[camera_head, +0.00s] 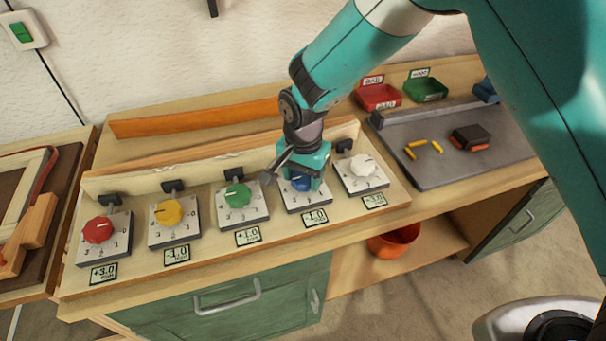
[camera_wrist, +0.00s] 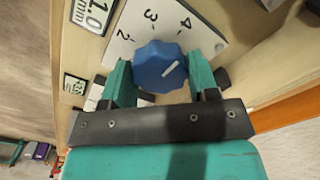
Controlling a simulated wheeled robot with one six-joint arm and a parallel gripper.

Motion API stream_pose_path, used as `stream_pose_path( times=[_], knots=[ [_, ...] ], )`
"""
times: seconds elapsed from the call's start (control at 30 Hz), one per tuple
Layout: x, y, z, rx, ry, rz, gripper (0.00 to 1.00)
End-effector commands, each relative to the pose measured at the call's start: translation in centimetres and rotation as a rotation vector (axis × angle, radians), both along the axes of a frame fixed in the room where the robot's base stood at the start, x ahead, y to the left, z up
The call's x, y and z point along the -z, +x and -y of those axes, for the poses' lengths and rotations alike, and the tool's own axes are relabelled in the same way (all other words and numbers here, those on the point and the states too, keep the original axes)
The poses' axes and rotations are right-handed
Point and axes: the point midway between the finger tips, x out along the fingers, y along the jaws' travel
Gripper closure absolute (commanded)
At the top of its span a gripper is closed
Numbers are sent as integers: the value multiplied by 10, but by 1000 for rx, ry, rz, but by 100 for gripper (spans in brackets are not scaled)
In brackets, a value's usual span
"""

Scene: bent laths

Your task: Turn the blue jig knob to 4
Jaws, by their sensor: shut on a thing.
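The blue jig knob (camera_head: 300,184) is on a white dial plate, fourth from the left in the row of knobs. In the wrist view the knob (camera_wrist: 160,67) sits between the two teal fingers of my gripper (camera_wrist: 160,80), which is shut on it. My gripper (camera_head: 302,176) comes down on the knob from above in the head view and covers much of it. The wrist view shows the numerals 2, 3 and 4 on the dial plate (camera_wrist: 165,30).
Red (camera_head: 98,231), yellow (camera_head: 169,212), green (camera_head: 238,194) and white (camera_head: 362,165) knobs stand in the same row. A grey tray (camera_head: 470,170) lies to the right, near red (camera_head: 378,97) and green (camera_head: 426,91) bins. An orange lath (camera_head: 195,119) lies behind the row.

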Motion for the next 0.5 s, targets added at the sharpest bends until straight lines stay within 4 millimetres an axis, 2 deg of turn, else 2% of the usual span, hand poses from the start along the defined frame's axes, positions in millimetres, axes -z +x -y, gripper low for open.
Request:
stream_pose_path(
  times=[0.43, 0.47, 0.5],
  knots=[
    [-1, 1, 0, 14, 1, 3, 69],
    [-1, 1, 0, 14, 1, 3, 43],
    [-1, 1, 0, 13, 1, 3, 34]
  ],
)
